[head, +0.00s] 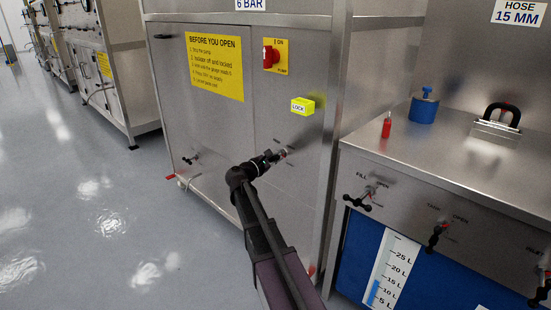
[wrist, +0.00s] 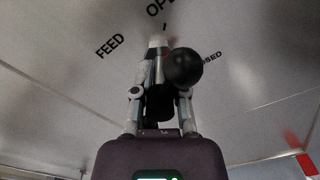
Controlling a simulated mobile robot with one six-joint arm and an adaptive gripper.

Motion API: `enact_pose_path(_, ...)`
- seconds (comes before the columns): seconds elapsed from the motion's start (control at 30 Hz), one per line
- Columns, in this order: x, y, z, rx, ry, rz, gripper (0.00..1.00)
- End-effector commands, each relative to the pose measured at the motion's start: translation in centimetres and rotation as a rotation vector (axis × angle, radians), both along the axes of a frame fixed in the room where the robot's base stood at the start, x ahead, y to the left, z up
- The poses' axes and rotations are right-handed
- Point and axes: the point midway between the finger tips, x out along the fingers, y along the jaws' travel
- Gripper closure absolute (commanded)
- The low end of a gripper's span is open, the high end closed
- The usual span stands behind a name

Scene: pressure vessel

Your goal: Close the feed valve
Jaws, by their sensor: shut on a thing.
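The feed valve (wrist: 158,42) is on the steel cabinet front, between the printed words FEED and the partly cropped OPEN in the wrist view. Its handle has a black ball knob (wrist: 184,68), which partly covers the word CLOSED at the right. My gripper (wrist: 160,88) is shut on the feed valve's handle, with a finger on each side. The fingers and knob hide part of the handle. In the head view my gripper (head: 276,157) reaches the cabinet front (head: 225,135), and the valve is mostly hidden behind it.
A red switch (head: 270,56) and a yellow LOCK box (head: 303,106) are above on the cabinet. Another valve (head: 190,158) is low at the left. At the right, a steel counter (head: 440,160) carries a blue pot (head: 423,107) and has a FILL valve (head: 366,198). The floor at left is clear.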

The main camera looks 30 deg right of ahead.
Motion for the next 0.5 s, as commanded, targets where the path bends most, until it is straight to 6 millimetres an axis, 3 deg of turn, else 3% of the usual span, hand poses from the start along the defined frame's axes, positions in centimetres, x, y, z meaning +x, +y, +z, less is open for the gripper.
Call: enact_pose_path(0.5, -0.09, -0.11, -0.03, 0.090, -0.248, -0.003, 1.00)
